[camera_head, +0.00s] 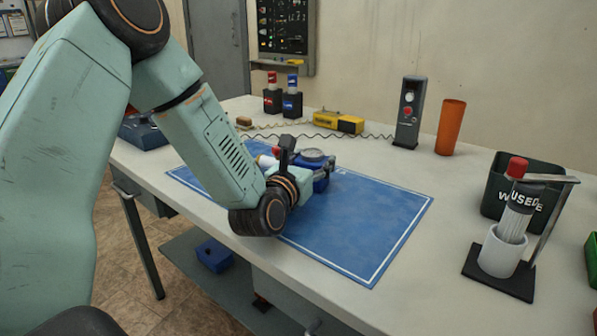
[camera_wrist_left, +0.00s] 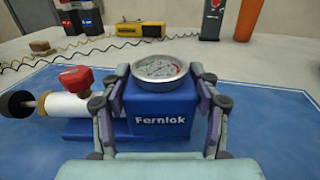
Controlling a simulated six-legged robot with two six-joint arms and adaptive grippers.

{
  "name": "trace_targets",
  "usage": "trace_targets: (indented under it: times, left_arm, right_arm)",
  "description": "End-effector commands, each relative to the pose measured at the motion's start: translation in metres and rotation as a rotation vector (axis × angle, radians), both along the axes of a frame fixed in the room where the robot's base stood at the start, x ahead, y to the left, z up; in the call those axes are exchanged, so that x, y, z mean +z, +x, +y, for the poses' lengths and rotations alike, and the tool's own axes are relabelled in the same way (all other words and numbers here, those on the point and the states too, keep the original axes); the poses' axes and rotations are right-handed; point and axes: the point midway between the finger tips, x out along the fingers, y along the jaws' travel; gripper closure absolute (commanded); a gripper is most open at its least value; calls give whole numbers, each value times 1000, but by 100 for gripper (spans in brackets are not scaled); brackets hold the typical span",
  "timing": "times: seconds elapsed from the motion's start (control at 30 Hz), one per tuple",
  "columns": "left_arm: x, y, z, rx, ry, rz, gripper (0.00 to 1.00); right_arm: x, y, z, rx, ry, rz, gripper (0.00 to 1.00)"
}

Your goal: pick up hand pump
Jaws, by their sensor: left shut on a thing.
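The hand pump (camera_wrist_left: 160,120) has a blue body marked "Fernlok", a round gauge on top, and a white barrel with a red knob and a dark end at its left. It stands upright over the blue mat (camera_head: 360,225). In the head view the hand pump (camera_head: 320,180) is partly hidden behind my left wrist. My left gripper (camera_wrist_left: 160,85) is shut on the blue body, one finger on each side below the gauge. It also shows in the head view (camera_head: 288,160), its fingers partly hidden. I cannot tell whether the pump touches the mat. My right gripper is out of view.
Behind the mat are red-topped and blue-topped black bottles (camera_head: 282,102), a yellow box (camera_head: 338,122) with a coiled cord, a dark upright device (camera_head: 410,112) and an orange cup (camera_head: 450,127). A black bin (camera_head: 490,185) and a white holder (camera_head: 503,253) stand right. The mat's right half is clear.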

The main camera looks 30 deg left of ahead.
Motion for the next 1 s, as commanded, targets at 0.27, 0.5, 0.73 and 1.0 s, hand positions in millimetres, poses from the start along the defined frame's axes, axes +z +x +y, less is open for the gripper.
trace_targets:
  times: [0.27,0.5,0.73,1.0]
  left_arm:
    - [1,0,0,0,0,-2,93]
    - [3,1,0,0,2,-7,95]
    - [33,1,0,0,1,-11,95]
    - [82,1,0,1,2,-10,95]
  right_arm:
    - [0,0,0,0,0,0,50]
    - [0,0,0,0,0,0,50]
    - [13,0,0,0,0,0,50]
    - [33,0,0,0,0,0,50]
